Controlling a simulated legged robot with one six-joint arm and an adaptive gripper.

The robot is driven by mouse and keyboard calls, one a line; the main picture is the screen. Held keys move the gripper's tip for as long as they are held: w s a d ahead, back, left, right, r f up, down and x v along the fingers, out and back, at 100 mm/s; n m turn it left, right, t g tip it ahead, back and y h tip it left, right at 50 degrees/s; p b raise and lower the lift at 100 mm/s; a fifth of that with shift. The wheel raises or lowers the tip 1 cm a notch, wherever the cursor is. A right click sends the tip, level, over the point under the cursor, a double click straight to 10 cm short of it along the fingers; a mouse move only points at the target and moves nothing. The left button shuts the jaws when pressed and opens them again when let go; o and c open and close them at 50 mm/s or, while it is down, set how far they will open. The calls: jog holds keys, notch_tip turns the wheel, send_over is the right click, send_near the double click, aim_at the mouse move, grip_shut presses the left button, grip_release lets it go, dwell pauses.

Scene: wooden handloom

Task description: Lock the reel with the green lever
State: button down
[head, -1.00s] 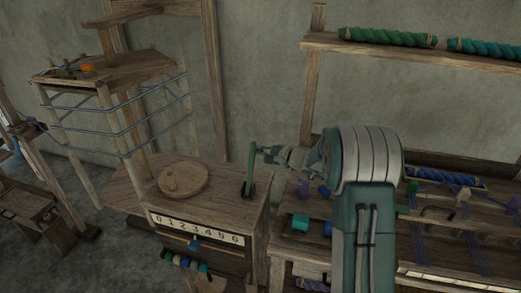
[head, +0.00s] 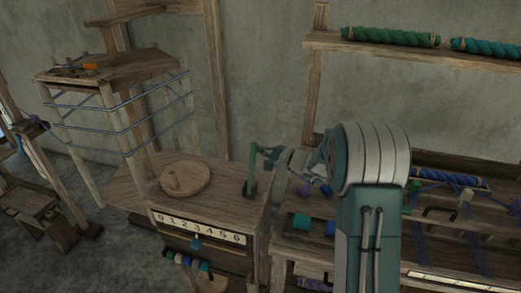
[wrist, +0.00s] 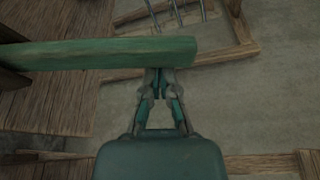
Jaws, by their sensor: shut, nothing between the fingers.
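The green lever (head: 251,168) stands nearly upright from a dark slot on the wooden cabinet top in the head view. In the wrist view the green lever (wrist: 100,53) runs across from the left edge to just past my fingertips. My gripper (wrist: 160,82) is shut and empty, with its tips at the lever's side near its free end. Whether the tips touch it I cannot tell. In the head view my gripper (head: 268,152) is beside the lever's top, on its right. The reel (head: 120,110), a wooden frame wound with blue-grey thread, stands at the left.
A round wooden disc with a knob (head: 185,180) lies on the cabinet top, left of the lever. A number strip (head: 198,226) runs along the cabinet front. The loom bench (head: 305,240) with coloured blocks is at the right. Green and blue yarn rolls (head: 390,37) lie on the shelf above.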

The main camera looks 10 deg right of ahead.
jog(key=s+a+n+t+y, duration=0.1)
jog(key=s+a+n, duration=0.4)
jog(key=s+n, duration=0.2)
jog(key=shift+s+r+t+y, duration=0.3)
jog(key=shift+s+y, duration=0.1)
jog(key=shift+s, duration=0.45)
jog(key=s+d, duration=0.4)
jog(key=d, duration=0.4)
dwell(0.6)
jog(key=shift+d+r, duration=0.1)
jog(key=shift+d, duration=0.1)
